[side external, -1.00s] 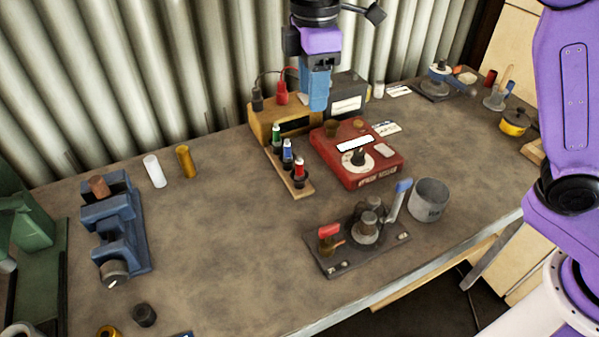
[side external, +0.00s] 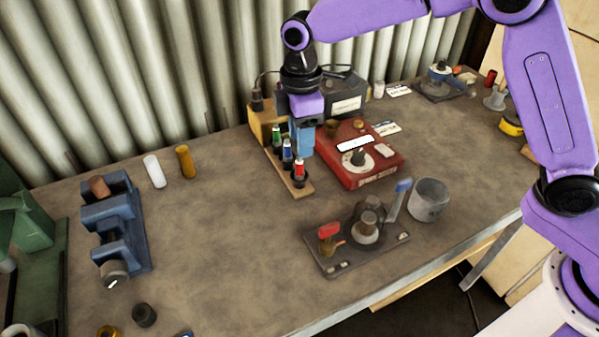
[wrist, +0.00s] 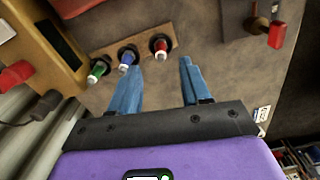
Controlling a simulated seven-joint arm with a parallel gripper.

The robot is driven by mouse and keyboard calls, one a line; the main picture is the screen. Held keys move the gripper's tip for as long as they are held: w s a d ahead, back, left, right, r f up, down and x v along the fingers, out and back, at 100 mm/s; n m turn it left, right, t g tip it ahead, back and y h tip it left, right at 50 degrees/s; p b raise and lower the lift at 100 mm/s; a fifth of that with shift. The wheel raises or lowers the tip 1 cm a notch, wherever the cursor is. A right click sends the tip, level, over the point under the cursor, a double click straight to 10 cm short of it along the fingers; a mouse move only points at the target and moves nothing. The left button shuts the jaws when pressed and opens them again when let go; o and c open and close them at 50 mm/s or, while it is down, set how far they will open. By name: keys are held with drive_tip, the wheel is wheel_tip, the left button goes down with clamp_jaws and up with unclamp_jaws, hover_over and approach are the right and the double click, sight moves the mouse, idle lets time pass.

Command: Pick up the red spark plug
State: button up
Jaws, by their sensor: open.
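The red spark plug (side external: 300,167) stands upright at the near end of a wooden strip (side external: 298,192), in line with a blue one (side external: 287,149) and a green one (side external: 276,134). My gripper (side external: 304,156) has blue fingers pointing down, just above and behind the red plug in the side view. The blue plug (wrist: 127,58) is just beyond the left fingertip. Nothing is between the fingers.
A red tester box (side external: 375,170) stands close to the right of the strip. A yellow box (side external: 262,124) is behind it. A dark plate with parts (side external: 345,262) and a grey cup (side external: 428,200) are nearer the front.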

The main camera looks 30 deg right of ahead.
sight(299, 171)
drive_tip(key=shift+a+f, duration=0.15)
drive_tip(key=shift+f, duration=2.8)
clamp_jaws()
